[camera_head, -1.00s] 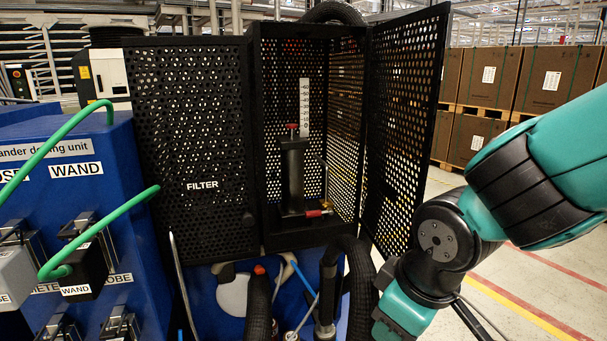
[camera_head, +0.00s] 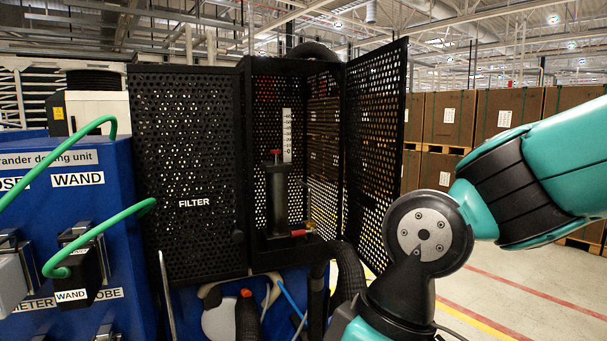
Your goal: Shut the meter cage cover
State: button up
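The meter cage is the black perforated box right of the closed FILTER panel (camera_head: 190,165). Its cover (camera_head: 377,135) is hinged on the right side and stands open, swung out toward me. Inside the cage stands a dark meter or pump (camera_head: 277,195) with a red top, a white scale (camera_head: 287,135) behind it and a red fitting at its base. My teal arm comes in from the right, its joint in front of the lower right of the cover. My gripper is out of view below the frame.
The blue dosing unit (camera_head: 90,210) with green hoses (camera_head: 60,170) and a WAND plug (camera_head: 90,265) stands at left. Black hoses (camera_head: 347,275) and blue tubes hang below the cage. Stacked boxes (camera_head: 510,110) stand behind at right. Floor at right looks clear.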

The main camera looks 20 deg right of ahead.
aim_at(377, 78)
jog(key=u, duration=1.85)
jog(key=k, duration=1.65)
jog(key=z, duration=2.35)
jog(key=i, duration=0.4)
jog(key=u, duration=1.1)
